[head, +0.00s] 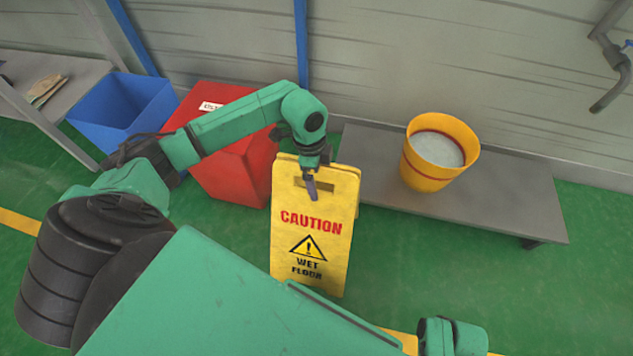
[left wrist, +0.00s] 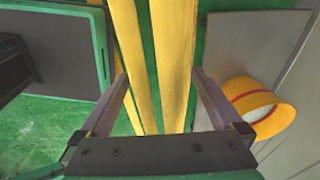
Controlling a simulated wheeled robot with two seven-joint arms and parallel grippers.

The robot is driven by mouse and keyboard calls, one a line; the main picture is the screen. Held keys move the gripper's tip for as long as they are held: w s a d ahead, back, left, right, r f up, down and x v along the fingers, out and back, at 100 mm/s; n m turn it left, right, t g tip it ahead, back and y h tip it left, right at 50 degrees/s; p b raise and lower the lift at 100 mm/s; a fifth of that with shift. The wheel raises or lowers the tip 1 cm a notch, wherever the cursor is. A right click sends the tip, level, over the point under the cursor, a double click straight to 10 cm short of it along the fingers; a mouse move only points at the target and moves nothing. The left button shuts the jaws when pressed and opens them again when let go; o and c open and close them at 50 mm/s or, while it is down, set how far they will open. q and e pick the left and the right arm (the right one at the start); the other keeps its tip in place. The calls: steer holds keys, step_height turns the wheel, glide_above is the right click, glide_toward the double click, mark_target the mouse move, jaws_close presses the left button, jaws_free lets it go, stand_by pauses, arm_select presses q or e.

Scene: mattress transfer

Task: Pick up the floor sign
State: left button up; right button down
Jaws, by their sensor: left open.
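The yellow floor sign (head: 312,255) stands upright on the green floor, with "CAUTION" and "WET FLOOR" on its front panel. My left gripper (head: 311,190) is at the sign's top, by its handle slot. In the left wrist view the two yellow panels of the sign (left wrist: 172,60) run between the fingers of the left gripper (left wrist: 158,90). The fingers are open, with gaps showing on both sides of the panels. My right gripper is not in view; only a green part of my body shows at the lower right of the head view.
A grey low bench (head: 375,165) with a yellow bucket (head: 425,175) stands to the right of the sign. A red bin (head: 225,175) and a blue bin (head: 120,105) stand at the left, near a grey table (head: 70,75). Floor at the right is clear.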

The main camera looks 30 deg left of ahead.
arm_select(q)
steer(key=c, duration=1.5)
jaws_close()
steer(key=shift+r, duration=0.1)
